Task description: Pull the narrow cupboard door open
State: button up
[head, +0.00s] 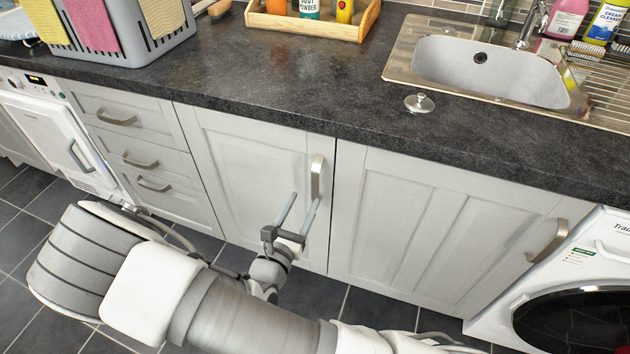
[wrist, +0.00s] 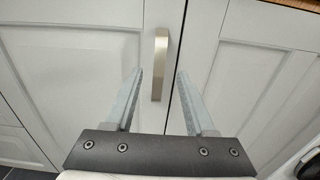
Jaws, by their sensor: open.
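The narrow cupboard door (head: 240,165) is a pale grey panelled door left of the wider one, and it is shut. Its metal bar handle (head: 317,177) is upright near the door's right edge. In the wrist view the handle (wrist: 160,65) stands ahead of the fingertips, between their lines. My gripper (head: 302,200) is open and empty, with its two fingers pointing at the door just below and around the handle's lower end. In the wrist view my gripper (wrist: 158,75) has a finger on each side of the handle's line. Whether a finger touches the door I cannot tell.
A wider cupboard door (head: 430,225) adjoins on the right, then a washing machine (head: 570,300). Drawers (head: 140,150) and a white appliance (head: 60,135) are on the left. The dark worktop (head: 300,90) overhangs the doors and holds a sink (head: 490,70) and a plug (head: 419,103).

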aim_at(315, 180)
jog(key=b+x, duration=0.1)
jog(key=x, duration=0.7)
jog(key=shift+w+d, duration=0.15)
jog(key=shift+w, duration=0.15)
grip_shut()
dwell(1.0)
